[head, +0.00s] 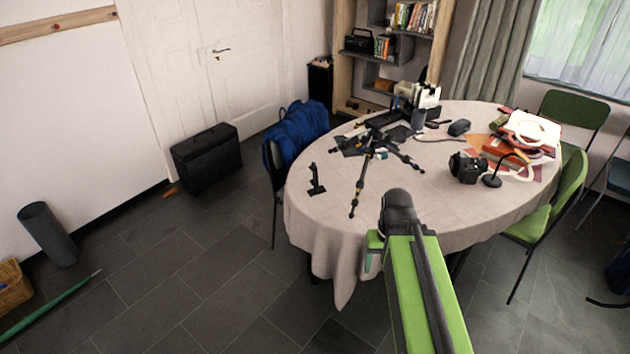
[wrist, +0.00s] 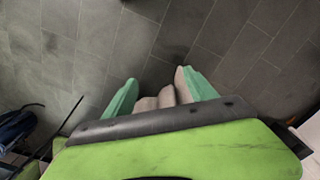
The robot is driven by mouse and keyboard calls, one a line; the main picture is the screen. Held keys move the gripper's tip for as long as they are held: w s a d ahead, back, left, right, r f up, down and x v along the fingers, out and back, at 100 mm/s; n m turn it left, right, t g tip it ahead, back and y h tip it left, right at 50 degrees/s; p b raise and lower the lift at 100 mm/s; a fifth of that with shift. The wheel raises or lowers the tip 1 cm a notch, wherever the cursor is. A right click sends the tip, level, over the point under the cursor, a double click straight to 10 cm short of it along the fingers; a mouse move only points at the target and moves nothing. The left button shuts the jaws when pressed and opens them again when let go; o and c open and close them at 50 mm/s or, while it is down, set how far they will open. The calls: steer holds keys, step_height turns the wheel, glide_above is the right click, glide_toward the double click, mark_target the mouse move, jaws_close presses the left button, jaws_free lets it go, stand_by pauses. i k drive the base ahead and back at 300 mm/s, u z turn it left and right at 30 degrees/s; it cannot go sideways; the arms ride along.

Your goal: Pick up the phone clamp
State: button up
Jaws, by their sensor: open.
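A small black upright piece with a flat foot (head: 316,181), which looks like the phone clamp, stands near the left edge of the round table (head: 325,215). A black tripod with yellowish parts (head: 362,182) stands with spread legs just right of it. My gripper (head: 374,258) is at the table's front edge, right of and nearer than the clamp, mostly hidden by my green arm. In the wrist view my gripper (wrist: 157,78) shows two green fingers spread apart and empty. Pale cloth folds (wrist: 165,97) and floor show between them; the clamp is out of that view.
A camera (head: 467,168), a small black lamp-like item (head: 493,180) and red books (head: 505,152) lie on the table's right. A chair with a blue jacket (head: 297,128) stands at the left edge. Green chairs (head: 553,205) are at right.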

mark_target(317, 190)
steer(key=u, duration=0.55)
steer(key=i, duration=1.05)
steer(key=u, duration=0.85)
steer(key=i, duration=0.55)
steer(key=u, duration=0.4)
